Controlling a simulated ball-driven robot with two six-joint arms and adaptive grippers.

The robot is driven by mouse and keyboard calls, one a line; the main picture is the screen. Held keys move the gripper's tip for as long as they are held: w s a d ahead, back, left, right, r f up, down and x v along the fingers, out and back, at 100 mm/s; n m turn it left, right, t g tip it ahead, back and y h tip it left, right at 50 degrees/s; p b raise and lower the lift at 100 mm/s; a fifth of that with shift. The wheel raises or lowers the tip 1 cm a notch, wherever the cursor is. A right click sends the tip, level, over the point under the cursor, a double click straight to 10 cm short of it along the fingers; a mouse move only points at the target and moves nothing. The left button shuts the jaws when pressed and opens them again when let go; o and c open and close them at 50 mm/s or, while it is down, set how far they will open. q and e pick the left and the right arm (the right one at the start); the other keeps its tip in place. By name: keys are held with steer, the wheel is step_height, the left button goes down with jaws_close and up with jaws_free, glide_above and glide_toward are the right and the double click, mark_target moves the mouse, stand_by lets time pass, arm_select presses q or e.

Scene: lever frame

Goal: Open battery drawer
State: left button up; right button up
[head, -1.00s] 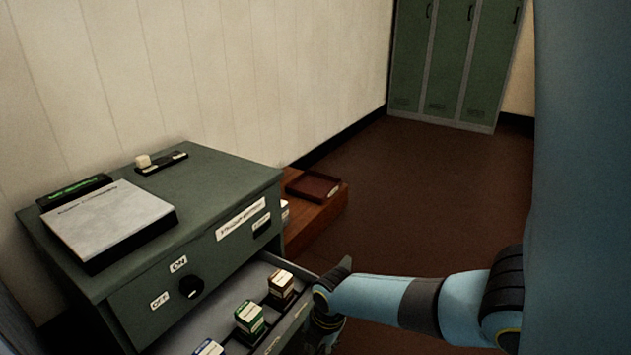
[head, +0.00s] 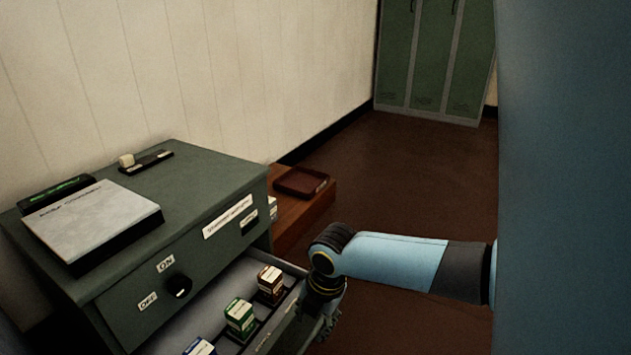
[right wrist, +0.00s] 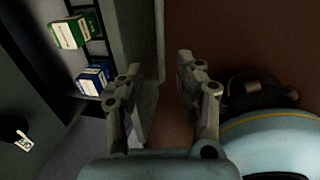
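The battery drawer (head: 224,293) of the grey-green cabinet is pulled out, with a green-and-white box (head: 239,317), a brown-and-white box (head: 270,283) and a blue-and-white box (head: 199,346) inside. My right gripper (head: 326,325) is beside the drawer's outer front, low at its right end. In the right wrist view its two fingers (right wrist: 157,85) are spread apart, the left one close by the drawer front (right wrist: 137,40). Nothing is clearly held between them. Whether a finger touches the drawer is unclear. My left gripper is out of view.
The cabinet (head: 205,180) has a black knob (head: 179,287) between ON and OFF labels. A grey-topped box (head: 92,220) and a small black strip (head: 147,162) lie on it. Behind stands a low brown bench (head: 308,207) with a tray (head: 301,182). Open floor lies beyond, before green lockers (head: 433,60).

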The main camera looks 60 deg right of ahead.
steer(key=shift+s+r, duration=0.25)
steer(key=shift+r, duration=1)
